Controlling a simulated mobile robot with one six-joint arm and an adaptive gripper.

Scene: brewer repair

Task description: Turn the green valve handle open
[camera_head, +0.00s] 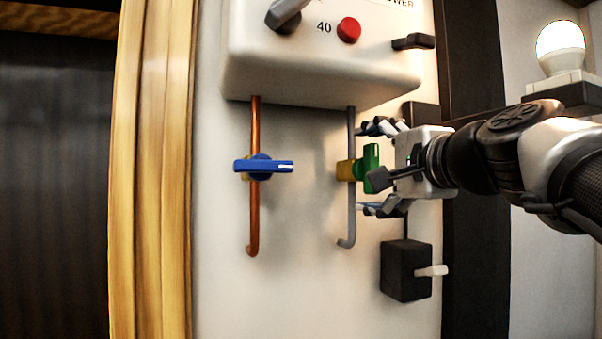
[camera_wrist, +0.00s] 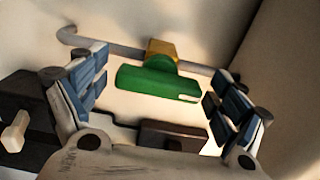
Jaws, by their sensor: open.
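The green valve handle (camera_head: 371,168) sits on a brass body (camera_head: 346,170) on the grey pipe (camera_head: 351,215) below the white brewer box. In the head view the handle stands vertical, in line with the pipe. My gripper (camera_head: 372,168) reaches in from the right, one finger above the handle and one below it. In the wrist view the green handle (camera_wrist: 158,82) lies lengthwise between the open blue-padded fingers (camera_wrist: 160,90), with a gap at each end. The fingers appear apart from the handle.
A blue valve handle (camera_head: 264,166) sits horizontal on the copper pipe (camera_head: 253,215) to the left. A black switch box (camera_head: 406,270) with a pale lever is below my gripper. The white brewer box (camera_head: 320,60) is above. A lamp (camera_head: 560,48) stands at the upper right.

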